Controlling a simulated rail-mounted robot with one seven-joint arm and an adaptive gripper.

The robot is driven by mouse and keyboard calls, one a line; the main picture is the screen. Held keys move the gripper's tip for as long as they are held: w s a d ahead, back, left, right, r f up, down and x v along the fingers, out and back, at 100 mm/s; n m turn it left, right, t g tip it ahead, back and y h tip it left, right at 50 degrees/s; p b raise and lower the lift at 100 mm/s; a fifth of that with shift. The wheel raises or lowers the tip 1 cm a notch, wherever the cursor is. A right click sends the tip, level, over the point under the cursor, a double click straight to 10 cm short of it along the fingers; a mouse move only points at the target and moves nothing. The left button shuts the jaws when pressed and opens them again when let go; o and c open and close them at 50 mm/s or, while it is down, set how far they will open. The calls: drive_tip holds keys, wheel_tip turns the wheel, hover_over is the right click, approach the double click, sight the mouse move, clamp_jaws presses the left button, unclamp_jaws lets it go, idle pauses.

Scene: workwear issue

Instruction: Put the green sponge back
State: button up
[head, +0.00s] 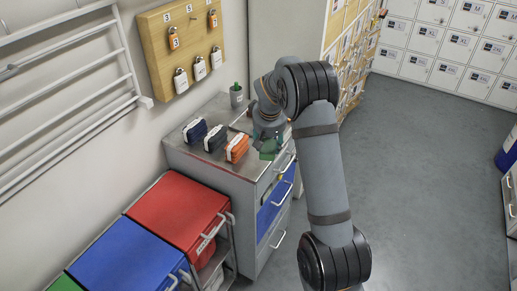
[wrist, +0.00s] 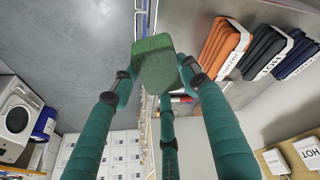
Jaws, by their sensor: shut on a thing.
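The green sponge (wrist: 153,62) is held between the green fingers of my gripper (wrist: 158,78) in the wrist view. The fingers close around its sides and it hides part of the third finger. In the head view the sponge (head: 269,151) shows below my gripper (head: 267,136), at the front right edge of the grey cabinet top (head: 185,163). I cannot tell whether the sponge touches the cabinet.
Navy (head: 195,131), black (head: 215,138) and orange (head: 237,148) folded bundles with white labels stand in a row left of my gripper. A small potted plant (head: 236,95) stands behind. Red (head: 178,210) and blue (head: 125,258) lidded bins are at front left. The floor (head: 430,190) at right is clear.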

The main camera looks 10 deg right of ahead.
drive_tip(key=w+f, duration=0.1)
drive_tip(key=w+a+p, duration=0.1)
drive_tip(key=w+a+f, duration=0.1)
drive_tip(key=shift+w+a+f, duration=0.25)
drive_tip(key=shift+w+f, duration=0.05)
drive_tip(key=shift+w, duration=0.1)
wheel_tip(320, 180, down, 4)
drive_tip(key=shift+r+p, duration=0.1)
drive_tip(key=shift+p, duration=1)
drive_tip(key=shift+f, duration=0.2)
drive_tip(key=shift+f+b, duration=0.2)
drive_tip(key=shift+b, duration=0.1)
drive_tip(key=o, duration=1.1)
drive_tip(key=shift+r, duration=0.1)
